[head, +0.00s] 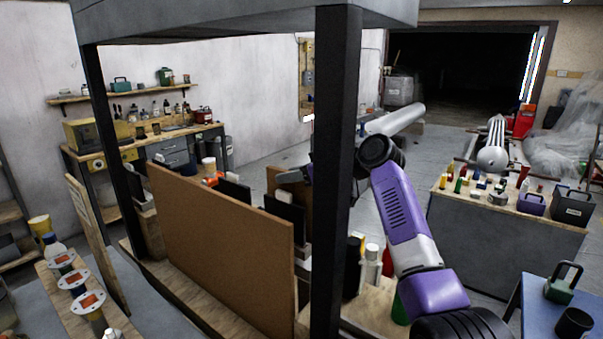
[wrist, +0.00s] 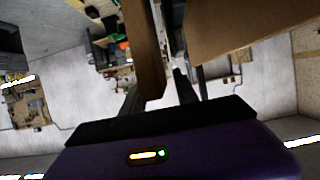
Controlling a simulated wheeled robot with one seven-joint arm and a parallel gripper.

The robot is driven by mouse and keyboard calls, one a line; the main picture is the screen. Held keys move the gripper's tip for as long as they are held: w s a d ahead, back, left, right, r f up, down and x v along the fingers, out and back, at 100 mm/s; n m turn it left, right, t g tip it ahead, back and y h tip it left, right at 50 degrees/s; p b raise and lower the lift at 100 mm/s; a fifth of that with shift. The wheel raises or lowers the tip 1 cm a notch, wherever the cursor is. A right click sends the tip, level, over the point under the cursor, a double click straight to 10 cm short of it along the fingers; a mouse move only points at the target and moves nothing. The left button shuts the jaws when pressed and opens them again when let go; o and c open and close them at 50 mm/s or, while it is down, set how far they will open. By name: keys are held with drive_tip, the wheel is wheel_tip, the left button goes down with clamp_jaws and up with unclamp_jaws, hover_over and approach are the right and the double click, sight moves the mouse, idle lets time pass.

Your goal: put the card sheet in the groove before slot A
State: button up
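My gripper (wrist: 160,85) shows in the wrist view with its two dark fingers apart and pale background between them. A brown sheet (wrist: 148,50), seen almost edge-on, overlaps the left finger, with a gap to the right finger. In the head view a grey part of my gripper (head: 293,175) shows left of the dark post, in front of a brown sheet (head: 274,184); the post hides the rest. Black sheets (head: 235,194) (head: 285,212) with white pieces at their tops stand upright nearby. I cannot tell which is the card sheet. The groove and slot A label are hidden.
A large brown panel (head: 215,225) stands in front of the sheets. The dark post (head: 335,170) rises close to my arm. Bottles (head: 372,265) stand right of the post.

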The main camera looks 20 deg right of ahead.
drive_tip(key=shift+s+d+r+b, duration=0.15)
drive_tip(key=shift+s+d+b, duration=0.1)
drive_tip(key=shift+b, duration=0.1)
drive_tip(key=b+v, duration=0.3)
drive_tip(key=v, duration=0.8)
drive_tip(key=shift+s+b, duration=0.15)
drive_tip(key=shift+b, duration=0.2)
drive_tip(key=shift+d, duration=0.15)
